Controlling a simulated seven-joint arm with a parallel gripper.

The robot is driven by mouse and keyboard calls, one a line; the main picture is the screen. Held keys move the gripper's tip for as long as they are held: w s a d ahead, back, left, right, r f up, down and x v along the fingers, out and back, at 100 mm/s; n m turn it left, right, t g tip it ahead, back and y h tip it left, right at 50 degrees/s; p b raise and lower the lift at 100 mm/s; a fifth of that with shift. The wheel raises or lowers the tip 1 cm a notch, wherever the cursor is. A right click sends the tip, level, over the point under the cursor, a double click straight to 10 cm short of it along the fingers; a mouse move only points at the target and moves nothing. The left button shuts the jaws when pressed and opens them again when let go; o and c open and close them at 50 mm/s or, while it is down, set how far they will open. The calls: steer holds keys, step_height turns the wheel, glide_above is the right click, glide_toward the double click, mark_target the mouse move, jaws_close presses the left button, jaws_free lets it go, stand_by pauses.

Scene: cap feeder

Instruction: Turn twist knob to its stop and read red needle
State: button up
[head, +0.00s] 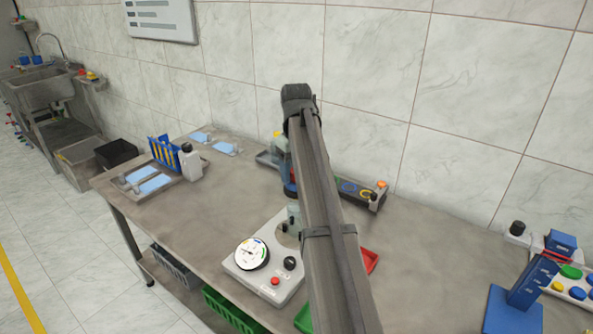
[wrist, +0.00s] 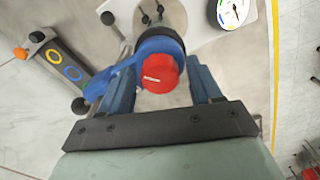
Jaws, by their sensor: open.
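The feeder (head: 237,268) is a pale box near the table's front edge, also at the top of the wrist view (wrist: 203,30). On it are a round white dial (head: 252,253), a black knob (head: 290,263) that looks like the twist knob, and a red button (head: 275,281). The dial is partly cut off in the wrist view (wrist: 230,10). I cannot make out the red needle's reading. My gripper (wrist: 160,76) is open, its blue fingers either side of a red-topped blue piece (wrist: 160,72); contact is unclear. My arm hides part of the feeder's right side.
A grey tray with coloured rings (head: 352,188) stands behind my arm. A red tray (head: 370,260) is right of the feeder. A blue stand (head: 515,300) and a panel of coloured buttons (head: 572,284) are at the far right.

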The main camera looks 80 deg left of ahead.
steer(key=n, duration=0.7)
steer(key=c, duration=1)
steer(key=shift+o, duration=0.2)
steer(key=m, duration=0.5)
steer(key=shift+m, duration=0.3)
steer(key=o, duration=1.2)
steer(key=shift+r, duration=3.55)
